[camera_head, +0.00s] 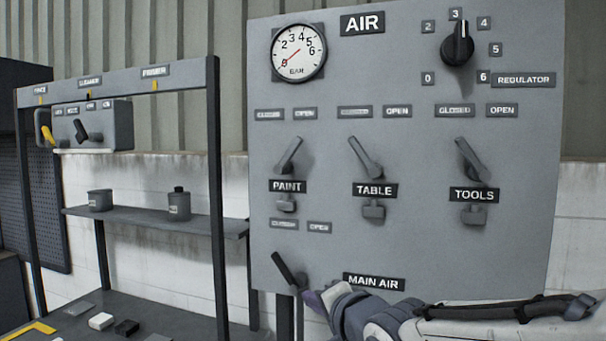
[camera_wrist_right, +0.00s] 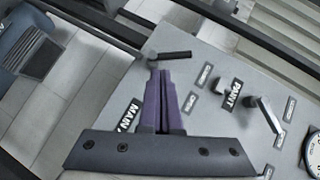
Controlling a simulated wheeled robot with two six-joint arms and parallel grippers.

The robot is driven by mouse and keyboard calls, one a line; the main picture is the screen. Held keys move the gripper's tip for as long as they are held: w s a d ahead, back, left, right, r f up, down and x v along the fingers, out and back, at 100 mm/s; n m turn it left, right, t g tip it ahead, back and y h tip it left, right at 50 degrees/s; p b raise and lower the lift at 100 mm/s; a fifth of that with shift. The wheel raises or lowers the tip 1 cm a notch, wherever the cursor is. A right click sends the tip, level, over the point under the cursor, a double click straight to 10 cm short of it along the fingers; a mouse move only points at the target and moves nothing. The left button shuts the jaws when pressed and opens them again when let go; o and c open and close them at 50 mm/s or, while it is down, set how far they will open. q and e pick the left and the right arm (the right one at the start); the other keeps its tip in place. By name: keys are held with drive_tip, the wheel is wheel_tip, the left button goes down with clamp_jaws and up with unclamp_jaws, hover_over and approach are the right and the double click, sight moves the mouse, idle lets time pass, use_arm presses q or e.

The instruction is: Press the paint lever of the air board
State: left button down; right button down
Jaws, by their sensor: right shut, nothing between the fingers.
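The grey air board (camera_head: 420,250) fills the right of the head view. Its paint lever (camera_head: 290,155) sits above the PAINT label and tilts up to the right; the lever also shows in the right wrist view (camera_wrist_right: 265,115). My right gripper (camera_head: 312,300) is at the board's lower left, well below the paint lever. Its purple fingers (camera_wrist_right: 165,85) are shut and empty, with their tips close to the black main air lever (camera_head: 288,270). I cannot tell whether they touch it. My left gripper is out of view.
The table lever (camera_head: 365,157) and tools lever (camera_head: 470,158) tilt up to the left. The gauge (camera_head: 298,52) and regulator knob (camera_head: 457,45) are above. A shelf rack (camera_head: 214,190) stands left of the board. The space before the upper board is clear.

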sight(289, 155)
drive_tip(key=w+d+r+m+t+y+b, duration=0.1)
drive_tip(key=r+m+t, duration=0.3)
drive_tip(key=r, duration=0.4)
drive_tip(key=w+d+r+m+t+y+b, duration=0.1)
drive_tip(key=d+r+m+t, duration=0.3)
drive_tip(key=r, duration=0.4)
drive_tip(key=shift+w+r+m+y, duration=0.4)
drive_tip(key=shift+w+m, duration=0.1)
drive_tip(key=shift+w, duration=0.15)
drive_tip(key=shift+s+a+r+p+x, duration=0.15)
drive_tip(key=shift+s+a+p+x, duration=0.2)
drive_tip(key=shift+p+x, duration=1.35)
drive_tip(key=shift+s+a+r+p+x, duration=0.15)
drive_tip(key=shift+a+p+x, duration=0.45)
drive_tip(key=shift+x, duration=2)
drive_tip(key=shift+s+a+r+p+x, duration=0.2)
drive_tip(key=shift+p+x, duration=1.25)
drive_tip(key=shift+x, duration=0.65)
drive_tip(key=shift+r, duration=0.1)
